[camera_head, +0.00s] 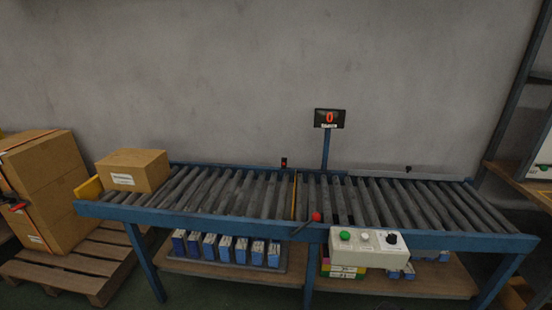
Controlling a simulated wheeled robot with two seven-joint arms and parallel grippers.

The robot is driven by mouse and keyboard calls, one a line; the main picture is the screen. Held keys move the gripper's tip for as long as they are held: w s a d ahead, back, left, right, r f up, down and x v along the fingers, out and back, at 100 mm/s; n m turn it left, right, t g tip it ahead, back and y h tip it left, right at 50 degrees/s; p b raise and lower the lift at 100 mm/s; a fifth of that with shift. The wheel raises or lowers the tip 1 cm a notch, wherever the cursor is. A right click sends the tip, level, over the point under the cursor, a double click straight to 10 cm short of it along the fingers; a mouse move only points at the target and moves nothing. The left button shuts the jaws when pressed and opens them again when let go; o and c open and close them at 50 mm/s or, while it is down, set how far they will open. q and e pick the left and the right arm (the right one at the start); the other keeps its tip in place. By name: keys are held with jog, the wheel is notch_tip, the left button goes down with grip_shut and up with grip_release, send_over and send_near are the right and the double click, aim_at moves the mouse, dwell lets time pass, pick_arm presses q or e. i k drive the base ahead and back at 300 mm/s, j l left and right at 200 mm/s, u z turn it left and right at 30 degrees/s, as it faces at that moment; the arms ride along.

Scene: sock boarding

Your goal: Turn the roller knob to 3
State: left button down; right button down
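The roller knob (392,239) is a small black dial at the right end of a white control box (378,256) on the front rail of the roller conveyor (225,216). Its pointer position is too small to read. A green button (345,236) and a pale button (364,237) sit to its left on the same box. A black display (330,118) on a blue post behind the conveyor shows a red 0. Neither of my grippers is in view, and nothing covers the knob.
A red-tipped lever (315,217) sticks up just left of the control box. A cardboard box (134,171) stands on the conveyor's left end. Stacked cartons (45,185) stand on a pallet (75,272) at left. A shelf rack (520,182) stands at right. Most rollers are clear.

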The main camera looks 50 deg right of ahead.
aim_at(391, 239)
jog(key=z, duration=2.35)
